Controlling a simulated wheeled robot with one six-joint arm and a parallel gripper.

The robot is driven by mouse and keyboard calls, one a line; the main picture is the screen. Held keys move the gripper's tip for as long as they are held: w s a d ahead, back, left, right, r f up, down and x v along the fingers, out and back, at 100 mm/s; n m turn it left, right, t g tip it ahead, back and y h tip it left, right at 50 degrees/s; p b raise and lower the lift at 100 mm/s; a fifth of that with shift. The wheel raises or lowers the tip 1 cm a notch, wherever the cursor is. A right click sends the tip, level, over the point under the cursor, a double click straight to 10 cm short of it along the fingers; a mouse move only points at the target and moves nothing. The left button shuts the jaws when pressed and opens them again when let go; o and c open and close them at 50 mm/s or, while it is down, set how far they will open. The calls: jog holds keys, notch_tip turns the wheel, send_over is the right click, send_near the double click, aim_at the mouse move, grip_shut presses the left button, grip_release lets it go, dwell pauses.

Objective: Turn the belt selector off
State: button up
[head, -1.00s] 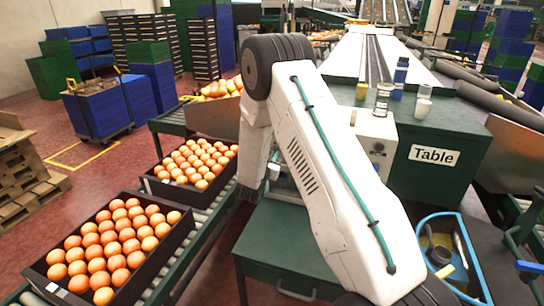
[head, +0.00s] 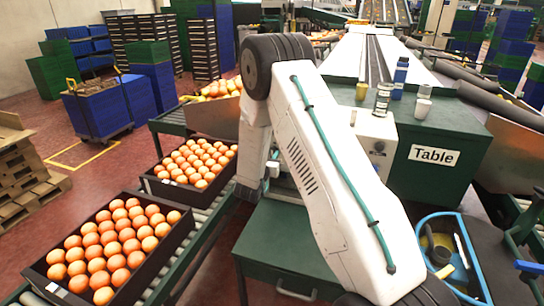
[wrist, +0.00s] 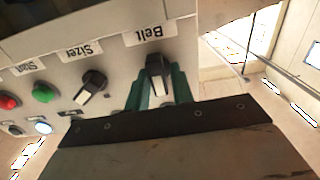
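The belt selector (wrist: 158,68) is a dark knob with a light pointer in the wrist view, under an upside-down "Belt" label (wrist: 150,34). Its pointer faces down in the picture, toward my gripper. My gripper (wrist: 161,92) has its green fingers close together, one on each side of the knob, with the knob between them. They appear shut on it, though the contact itself is partly hidden. In the head view my arm covers the gripper and the selector.
Left of the belt selector are the Sizer knob (wrist: 91,85), a green button (wrist: 43,93) and a red button (wrist: 8,102). The head view shows a white box (head: 377,140) by the green table (head: 440,135). Orange trays (head: 190,165) stand on the left conveyor.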

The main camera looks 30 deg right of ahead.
jog(key=shift+o, duration=0.9)
jog(key=shift+a, duration=0.1)
jog(key=shift+s, duration=0.1)
jog(key=v, duration=0.7)
jog(key=shift+s+a, duration=0.2)
jog(key=shift+a, duration=0.05)
